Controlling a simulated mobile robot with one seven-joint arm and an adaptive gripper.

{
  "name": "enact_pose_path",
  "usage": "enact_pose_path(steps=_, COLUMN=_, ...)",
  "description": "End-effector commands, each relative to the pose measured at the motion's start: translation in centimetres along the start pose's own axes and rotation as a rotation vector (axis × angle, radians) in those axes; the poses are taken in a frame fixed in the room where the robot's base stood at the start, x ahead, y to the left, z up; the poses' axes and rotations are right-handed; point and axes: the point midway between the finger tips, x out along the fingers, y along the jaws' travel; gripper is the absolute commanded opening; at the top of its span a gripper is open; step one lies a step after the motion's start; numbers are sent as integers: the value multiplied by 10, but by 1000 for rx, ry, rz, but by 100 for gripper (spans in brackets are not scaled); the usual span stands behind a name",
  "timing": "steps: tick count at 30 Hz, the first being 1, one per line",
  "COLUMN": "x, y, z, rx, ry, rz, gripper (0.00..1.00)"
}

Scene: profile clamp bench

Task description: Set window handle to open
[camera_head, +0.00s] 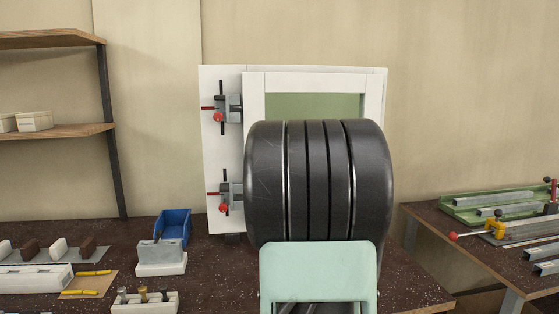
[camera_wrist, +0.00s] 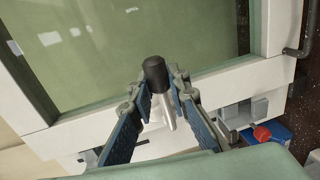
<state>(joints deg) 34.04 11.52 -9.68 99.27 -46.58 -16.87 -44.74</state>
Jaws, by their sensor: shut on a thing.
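The window (camera_head: 315,82) has a white frame and a green pane, and stands on a white backing board (camera_head: 224,150). My dark arm link covers its lower part in the head view. In the wrist view the green pane (camera_wrist: 110,50) and white frame (camera_wrist: 110,128) fill the upper part. The window handle (camera_wrist: 155,68), with a black end and a silver bar, lies between the fingers of my gripper (camera_wrist: 162,92). The gripper is shut on it, in front of the frame's side rail. My gripper is hidden in the head view.
Two clamps (camera_head: 228,107) (camera_head: 226,196) with red knobs stand on the board's left edge. A dark bent bar (camera_wrist: 302,42) is at the frame in the wrist view. A blue bin (camera_head: 172,226) and small parts sit on the bench, left. Another table (camera_head: 500,262) is right.

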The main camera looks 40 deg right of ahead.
Motion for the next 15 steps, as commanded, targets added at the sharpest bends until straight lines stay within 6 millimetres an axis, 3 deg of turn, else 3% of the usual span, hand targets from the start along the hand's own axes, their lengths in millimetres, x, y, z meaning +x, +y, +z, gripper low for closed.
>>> enact_pose_path(steps=6, x=0, y=1, z=0, rx=1, ry=1, rz=2, gripper=0)
enact_pose_path(steps=7, x=0, y=1, z=0, rx=1, ry=1, rz=2, gripper=18)
enact_pose_path(steps=9, x=0, y=1, z=0, rx=1, ry=1, rz=2, gripper=26)
enact_pose_path(steps=12, x=0, y=1, z=0, rx=1, ry=1, rz=2, gripper=34)
enact_pose_path(steps=15, x=0, y=0, z=0, rx=1, ry=1, rz=1, gripper=34)
